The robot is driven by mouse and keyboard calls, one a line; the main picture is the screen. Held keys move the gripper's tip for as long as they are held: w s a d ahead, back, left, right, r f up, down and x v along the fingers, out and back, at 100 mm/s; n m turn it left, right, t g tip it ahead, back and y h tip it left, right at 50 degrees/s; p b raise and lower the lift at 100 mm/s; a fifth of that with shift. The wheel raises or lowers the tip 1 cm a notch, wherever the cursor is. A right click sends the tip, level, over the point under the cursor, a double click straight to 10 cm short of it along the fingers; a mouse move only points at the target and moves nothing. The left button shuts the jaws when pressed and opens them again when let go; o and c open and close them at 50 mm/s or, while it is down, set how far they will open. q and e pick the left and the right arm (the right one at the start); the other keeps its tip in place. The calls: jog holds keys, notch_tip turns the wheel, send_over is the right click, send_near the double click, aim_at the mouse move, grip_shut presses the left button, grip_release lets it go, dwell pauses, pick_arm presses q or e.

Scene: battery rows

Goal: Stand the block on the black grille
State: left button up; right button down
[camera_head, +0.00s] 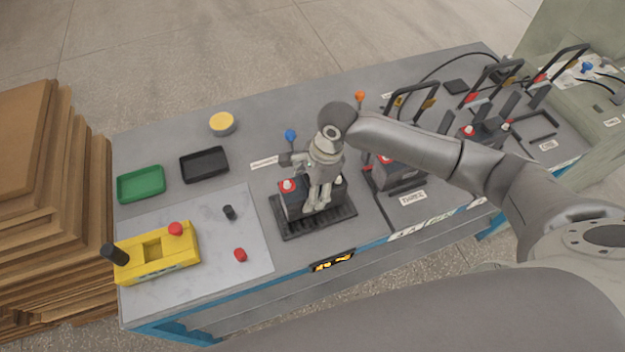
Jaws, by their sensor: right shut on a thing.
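The block is a dark grey battery-like block (291,204) with a red-and-white terminal on top, in the middle of the head view. It is upright over the black grille (331,225), a flat ribbed tray near the front edge of the bench. I cannot tell whether its base rests on the grille or is just above it. My right gripper (318,207) points down and is shut on the block, hiding much of its middle. My left gripper is not in view.
A light mat to the left holds a yellow holder (155,257), a black cap (229,212) and a red cap (240,255). Green (141,185) and black (204,165) trays lie behind. More batteries with handles stand to the right. Blue (290,134) and orange (360,96) knobs stand behind the gripper.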

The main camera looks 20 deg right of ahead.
jog(key=shift+w+f, duration=0.1)
jog(key=shift+f, duration=0.25)
jog(key=shift+a, duration=0.1)
jog(key=shift+c, duration=2.4)
grip_release()
jog(key=shift+f, duration=0.2)
jog(key=b+v, duration=0.1)
jog(key=v, duration=1.1)
jog(key=shift+r, duration=0.1)
